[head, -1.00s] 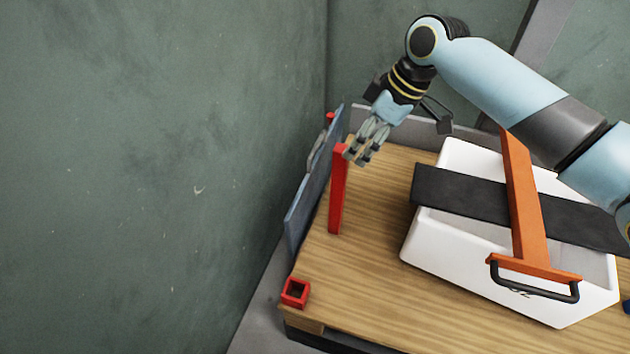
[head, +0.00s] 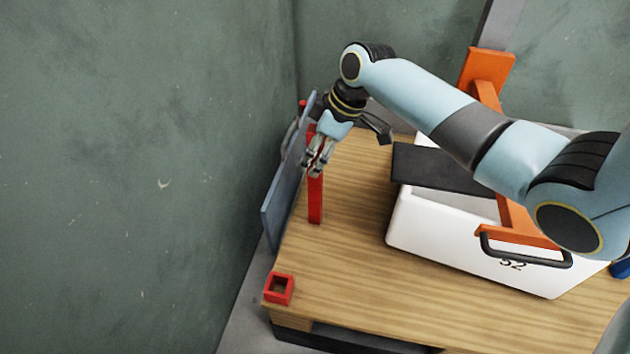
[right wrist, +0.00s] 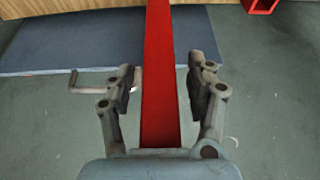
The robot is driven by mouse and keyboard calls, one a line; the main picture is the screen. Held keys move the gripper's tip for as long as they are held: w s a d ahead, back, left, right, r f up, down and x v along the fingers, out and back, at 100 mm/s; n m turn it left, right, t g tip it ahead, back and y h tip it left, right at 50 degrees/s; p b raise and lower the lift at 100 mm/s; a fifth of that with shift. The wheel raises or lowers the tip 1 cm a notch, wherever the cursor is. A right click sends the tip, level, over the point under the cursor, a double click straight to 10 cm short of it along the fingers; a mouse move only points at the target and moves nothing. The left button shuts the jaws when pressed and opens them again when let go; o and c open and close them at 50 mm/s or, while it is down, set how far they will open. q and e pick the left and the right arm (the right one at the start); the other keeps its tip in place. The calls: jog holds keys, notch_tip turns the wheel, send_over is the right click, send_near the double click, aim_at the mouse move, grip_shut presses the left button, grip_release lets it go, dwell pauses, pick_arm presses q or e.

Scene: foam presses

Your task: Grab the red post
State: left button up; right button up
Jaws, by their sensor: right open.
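The red post (head: 316,200) stands upright on the wooden table near its left edge, beside a blue-grey panel. My right gripper (head: 318,158) is at the upper part of the post and covers some of it in the head view. In the right wrist view the open right gripper (right wrist: 163,85) has one finger on each side of the red post (right wrist: 160,100). Gaps show between the post and both fingers. My left gripper is not in view.
A blue-grey panel (head: 275,200) with a handle stands along the table's left edge. A red square socket (head: 279,288) sits at the table's front left corner. A white bin (head: 440,235) with black and orange bars stands to the right. Bare wooden table (head: 350,250) lies between.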

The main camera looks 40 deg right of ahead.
jog(key=shift+r, duration=0.1)
jog(key=c, duration=0.7)
grip_shut()
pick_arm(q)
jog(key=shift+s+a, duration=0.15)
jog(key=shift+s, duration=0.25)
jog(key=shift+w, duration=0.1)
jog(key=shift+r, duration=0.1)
pick_arm(e)
jog(key=shift+r, duration=0.1)
